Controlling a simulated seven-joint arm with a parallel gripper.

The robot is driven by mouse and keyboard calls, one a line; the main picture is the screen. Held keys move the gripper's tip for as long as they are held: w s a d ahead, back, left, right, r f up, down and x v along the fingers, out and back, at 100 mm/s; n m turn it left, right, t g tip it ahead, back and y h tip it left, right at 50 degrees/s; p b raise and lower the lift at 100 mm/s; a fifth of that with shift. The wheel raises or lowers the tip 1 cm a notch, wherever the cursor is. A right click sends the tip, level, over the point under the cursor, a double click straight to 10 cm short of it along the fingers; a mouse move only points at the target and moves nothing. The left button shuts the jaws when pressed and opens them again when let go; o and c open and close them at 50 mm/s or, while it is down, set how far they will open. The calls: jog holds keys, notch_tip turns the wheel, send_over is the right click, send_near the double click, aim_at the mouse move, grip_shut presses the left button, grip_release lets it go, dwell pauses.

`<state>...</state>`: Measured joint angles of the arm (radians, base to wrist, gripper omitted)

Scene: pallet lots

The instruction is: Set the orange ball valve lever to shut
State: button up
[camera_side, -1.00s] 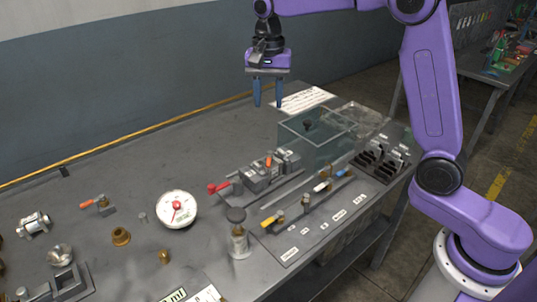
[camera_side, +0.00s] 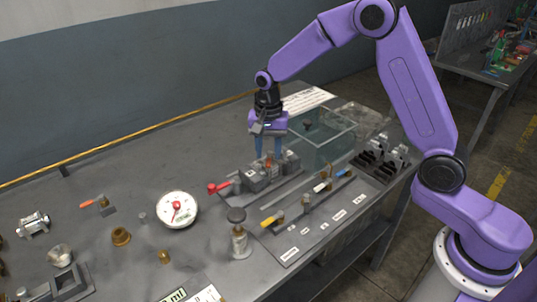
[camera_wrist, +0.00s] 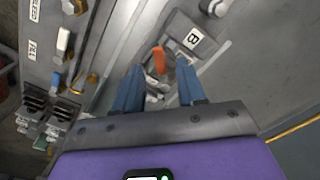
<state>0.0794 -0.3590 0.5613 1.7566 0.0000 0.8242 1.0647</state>
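The orange lever (camera_wrist: 159,60) sits on a grey valve block next to a plate marked B in the wrist view. In the side view the block (camera_side: 262,180) stands near the middle of the bench, and my fingers partly hide the orange lever. My gripper (camera_side: 268,152) points down over the block with its fingers apart. In the wrist view my gripper (camera_wrist: 160,67) is open and empty, and the lever shows between and just beyond the fingertips. I cannot tell the exact height gap.
A red lever (camera_side: 216,187) is at the block's left end. A clear box (camera_side: 330,140) stands close behind right. A panel with yellow (camera_side: 272,221), white and blue levers lies in front. A round gauge (camera_side: 177,210) and a loose orange-handled valve (camera_side: 90,203) lie to the left.

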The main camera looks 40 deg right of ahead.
jog(key=shift+f, duration=0.95)
grip_shut()
